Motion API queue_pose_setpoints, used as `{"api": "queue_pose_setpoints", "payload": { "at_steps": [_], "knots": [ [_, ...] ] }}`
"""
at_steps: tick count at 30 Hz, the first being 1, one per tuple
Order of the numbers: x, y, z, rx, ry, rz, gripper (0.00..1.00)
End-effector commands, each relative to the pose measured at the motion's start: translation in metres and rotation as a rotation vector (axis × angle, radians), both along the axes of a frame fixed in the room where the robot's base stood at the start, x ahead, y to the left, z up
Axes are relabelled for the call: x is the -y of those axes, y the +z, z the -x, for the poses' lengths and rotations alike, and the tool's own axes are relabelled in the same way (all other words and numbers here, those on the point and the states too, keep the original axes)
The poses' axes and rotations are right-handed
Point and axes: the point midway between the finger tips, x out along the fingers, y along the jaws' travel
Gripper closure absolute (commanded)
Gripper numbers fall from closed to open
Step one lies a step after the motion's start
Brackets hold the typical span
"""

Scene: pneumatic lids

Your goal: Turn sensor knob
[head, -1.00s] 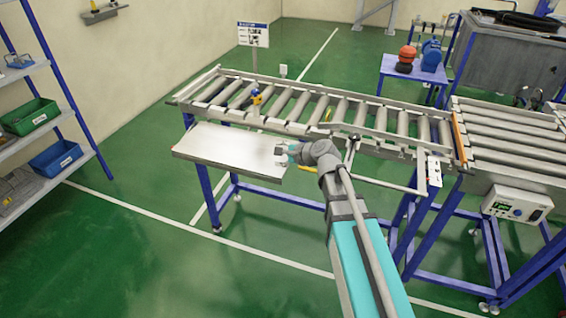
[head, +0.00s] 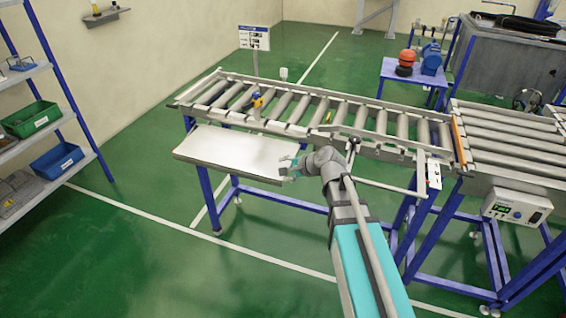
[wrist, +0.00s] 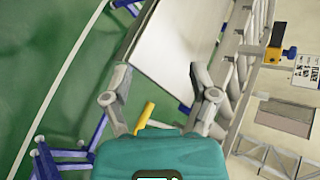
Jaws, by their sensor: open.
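A small yellow and blue sensor (head: 256,103) stands on the near rail of the roller conveyor. In the wrist view the sensor (wrist: 274,52) shows at the right with a dark upper part. My gripper (head: 284,169) is at the right end of the pale side shelf, in front of the conveyor and apart from the sensor. In the wrist view its two fingers (wrist: 158,72) are spread with nothing held between them. A yellow piece (wrist: 145,115) shows between the fingers, seemingly beyond them.
The pale shelf (head: 225,150) lies bare below the conveyor (head: 300,126). A bent grey bar (head: 385,186) crosses near my arm. A control box (head: 516,207) hangs at the right. A rack with bins (head: 57,160) stands left; the floor between is clear.

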Motion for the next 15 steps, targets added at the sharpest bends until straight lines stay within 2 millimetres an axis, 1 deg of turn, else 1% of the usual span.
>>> {"api": "queue_pose_setpoints", "payload": {
  "at_steps": [1,5,8,12,15],
  "knots": [
    [0.006,-0.006,0.009,0.005,0.034,0.052,0.25],
    [0.026,-0.025,0.035,0.022,0.165,0.238,0.25],
    [0.048,-0.042,0.059,0.022,0.296,0.407,0.25],
    [0.085,-0.061,0.097,-0.008,0.498,0.632,0.25],
    [0.111,-0.070,0.122,-0.047,0.636,0.764,0.25]
  ]
}}
